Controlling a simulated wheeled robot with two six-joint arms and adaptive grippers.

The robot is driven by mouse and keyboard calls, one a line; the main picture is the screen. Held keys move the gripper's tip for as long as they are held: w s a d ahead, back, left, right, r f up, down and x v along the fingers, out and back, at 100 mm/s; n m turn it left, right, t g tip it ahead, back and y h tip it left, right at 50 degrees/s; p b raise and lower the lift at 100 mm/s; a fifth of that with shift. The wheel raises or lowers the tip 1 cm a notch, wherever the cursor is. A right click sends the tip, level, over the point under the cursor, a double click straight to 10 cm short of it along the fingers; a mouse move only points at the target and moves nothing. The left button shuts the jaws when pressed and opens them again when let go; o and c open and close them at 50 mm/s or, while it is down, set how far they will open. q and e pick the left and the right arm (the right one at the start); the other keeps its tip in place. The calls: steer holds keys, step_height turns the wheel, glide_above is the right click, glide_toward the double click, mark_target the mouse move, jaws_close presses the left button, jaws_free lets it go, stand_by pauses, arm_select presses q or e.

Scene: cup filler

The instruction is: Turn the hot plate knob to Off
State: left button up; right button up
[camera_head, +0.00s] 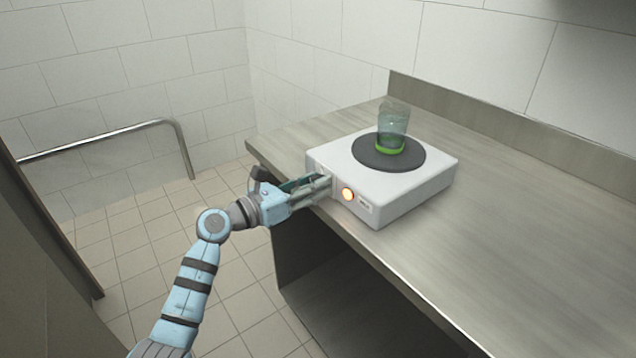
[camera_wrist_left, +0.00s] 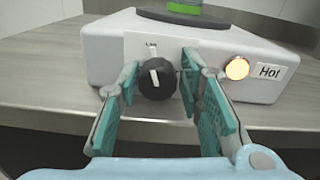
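The white hot plate (camera_head: 420,196) stands on the steel counter with a dark round heating disc (camera_head: 365,152) on top. A clear cup with green liquid at its bottom (camera_head: 392,128) stands on the disc. In the left wrist view, the black knob (camera_wrist_left: 157,80) with a white pointer line is on the front face, the line close to upright. An orange light (camera_wrist_left: 237,68) glows beside a "Hot" label (camera_wrist_left: 269,72). My left gripper (camera_head: 328,184) is at the front face; in the wrist view its open teal-padded fingers (camera_wrist_left: 160,92) stand either side of the knob, with gaps visible. The head view hides the knob.
The steel counter (camera_head: 500,250) is bare to the right of the hot plate, with a raised backsplash (camera_head: 510,125) behind. The counter's front edge lies beneath my left gripper. A metal rail (camera_head: 100,138) runs along the tiled wall at left.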

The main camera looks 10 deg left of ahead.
arm_select(q)
steer(key=shift+a+f, duration=0.1)
steer(key=shift+a, duration=0.05)
jaws_close()
steer(key=shift+w, duration=0.1)
